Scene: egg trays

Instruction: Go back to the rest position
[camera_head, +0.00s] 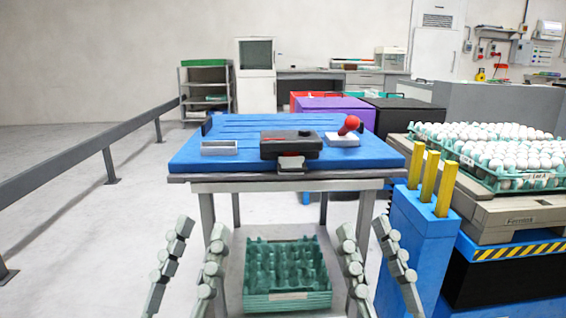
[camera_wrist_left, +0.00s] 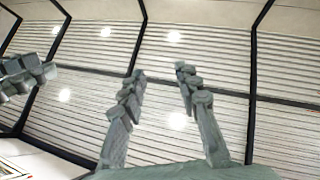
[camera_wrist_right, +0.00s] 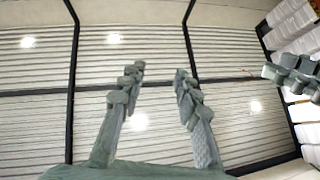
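My left gripper (camera_head: 200,252) is at the bottom left of the head view, fingers pointing up, in front of the blue-topped table. It is open and empty, and its spread fingers show against the ceiling in the left wrist view (camera_wrist_left: 158,85). My right gripper (camera_head: 369,250) is at the bottom right of the head view, also pointing up. It is open and empty, and its fingers are apart in the right wrist view (camera_wrist_right: 158,85). Neither gripper touches anything.
Empty green trays (camera_head: 287,301) sit below. Egg trays (camera_head: 540,182) stand right, by yellow posts (camera_head: 446,188). A grey rail (camera_head: 75,153) runs left.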

